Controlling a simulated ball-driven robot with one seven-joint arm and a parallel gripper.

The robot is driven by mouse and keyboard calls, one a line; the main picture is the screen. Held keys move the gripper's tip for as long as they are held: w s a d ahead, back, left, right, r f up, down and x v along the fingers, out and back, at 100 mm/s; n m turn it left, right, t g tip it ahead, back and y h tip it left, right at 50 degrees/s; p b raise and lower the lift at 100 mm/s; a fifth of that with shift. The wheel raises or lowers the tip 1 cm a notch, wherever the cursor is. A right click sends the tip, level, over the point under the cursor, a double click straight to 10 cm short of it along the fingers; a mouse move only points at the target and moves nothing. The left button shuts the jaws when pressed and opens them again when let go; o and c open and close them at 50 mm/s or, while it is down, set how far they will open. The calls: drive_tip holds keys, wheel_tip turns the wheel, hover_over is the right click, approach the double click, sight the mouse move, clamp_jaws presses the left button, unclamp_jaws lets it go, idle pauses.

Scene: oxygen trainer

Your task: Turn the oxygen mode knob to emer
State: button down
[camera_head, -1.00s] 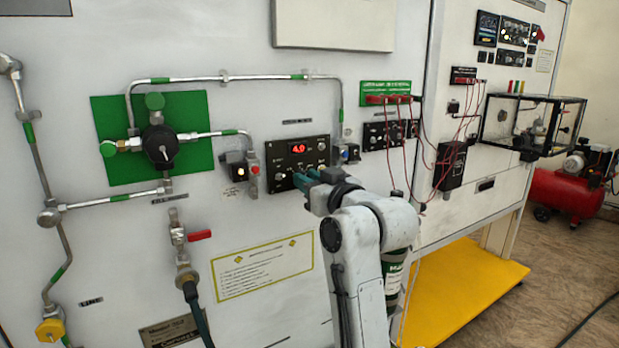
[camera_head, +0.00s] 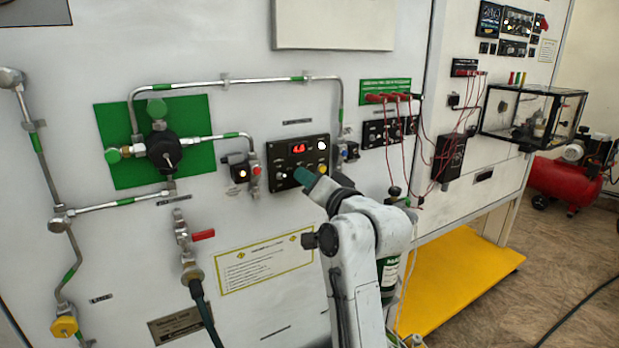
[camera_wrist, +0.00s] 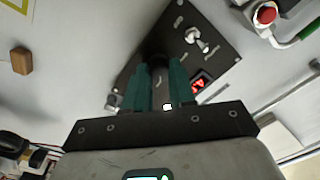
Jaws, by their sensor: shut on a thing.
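In the wrist view the two teal fingers of my gripper (camera_wrist: 159,68) are shut on a dark knob (camera_wrist: 157,59) on the panel (camera_wrist: 205,55).
A silver toggle switch (camera_wrist: 192,36) sits on the panel near the fingers. A box with a red button (camera_wrist: 265,14) is beside the panel. Red cables (camera_head: 405,135) hang right of the panel in the head view. A red valve handle (camera_head: 203,235) is lower left.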

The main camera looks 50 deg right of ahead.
drive_tip(key=shift+m, duration=0.3)
drive_tip(key=c, duration=0.9)
unclamp_jaws()
drive_tip(key=shift+c, duration=0.2)
drive_tip(key=b+v, duration=0.1)
drive_tip(key=v, duration=0.9)
drive_tip(key=shift+s, duration=0.4)
drive_tip(key=shift+a, duration=0.1)
